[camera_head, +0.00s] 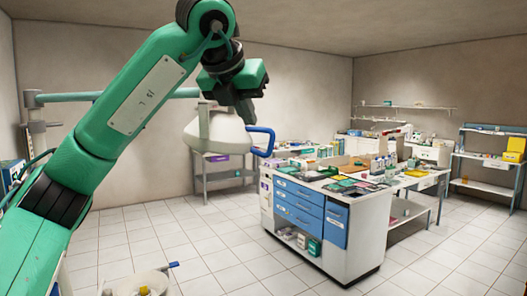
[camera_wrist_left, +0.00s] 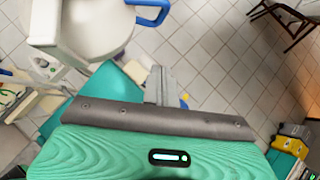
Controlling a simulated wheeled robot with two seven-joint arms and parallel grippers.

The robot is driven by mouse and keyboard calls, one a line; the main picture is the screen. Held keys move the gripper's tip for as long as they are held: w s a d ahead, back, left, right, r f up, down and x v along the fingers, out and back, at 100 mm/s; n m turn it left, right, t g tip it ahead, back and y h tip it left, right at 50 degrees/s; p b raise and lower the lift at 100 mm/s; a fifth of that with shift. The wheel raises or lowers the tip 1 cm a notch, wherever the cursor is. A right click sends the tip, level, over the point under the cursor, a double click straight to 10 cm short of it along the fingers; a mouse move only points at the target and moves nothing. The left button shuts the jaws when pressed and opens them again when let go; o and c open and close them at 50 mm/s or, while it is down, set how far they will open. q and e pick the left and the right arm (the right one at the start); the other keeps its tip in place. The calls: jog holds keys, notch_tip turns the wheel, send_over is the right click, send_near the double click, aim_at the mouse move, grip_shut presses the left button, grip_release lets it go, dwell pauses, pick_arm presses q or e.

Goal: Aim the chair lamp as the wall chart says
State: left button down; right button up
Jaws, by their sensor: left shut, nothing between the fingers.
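The chair lamp (camera_head: 218,132) has a pale, rounded head with a blue loop handle (camera_head: 262,140) on its right side. It hangs from a teal horizontal arm (camera_head: 68,97) at the left. My left gripper (camera_head: 245,112) is shut and empty, pointing down just above and behind the lamp head's right part, near the handle. In the left wrist view, the lamp head (camera_wrist_left: 98,28) and blue handle (camera_wrist_left: 150,12) lie at the top, beyond my shut fingers (camera_wrist_left: 160,72). I cannot tell if they touch the lamp. No wall chart shows. My right gripper is out of view.
A white cabinet island with blue drawers (camera_head: 298,202) and a cluttered top stands right of the lamp. A pale round basin or tray (camera_head: 138,284) is at the bottom. Shelving (camera_head: 488,160) stands at the far right. Tiled floor (camera_head: 215,255) is open between.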

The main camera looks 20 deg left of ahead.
aim_at(270, 141)
pick_arm(q)
jog(key=w+r+p+x, duration=0.1)
jog(key=p+x, duration=0.5)
jog(key=x, duration=0.7)
jog(key=shift+w+a, duration=0.25)
jog(key=shift+a, duration=0.1)
jog(key=shift+r, duration=0.2)
jog(key=shift+w, duration=0.2)
jog(key=shift+n+y, duration=0.5)
jog(key=shift+n, duration=0.1)
jog(key=w, duration=0.2)
jog(key=w+p, duration=0.1)
jog(key=w, duration=0.1)
jog(key=w+p, duration=0.1)
jog(key=w, duration=0.2)
jog(key=shift+a, duration=0.35)
jog(key=shift+w+a+p, duration=0.15)
jog(key=shift+w+p, duration=0.15)
jog(key=shift+w, duration=0.2)
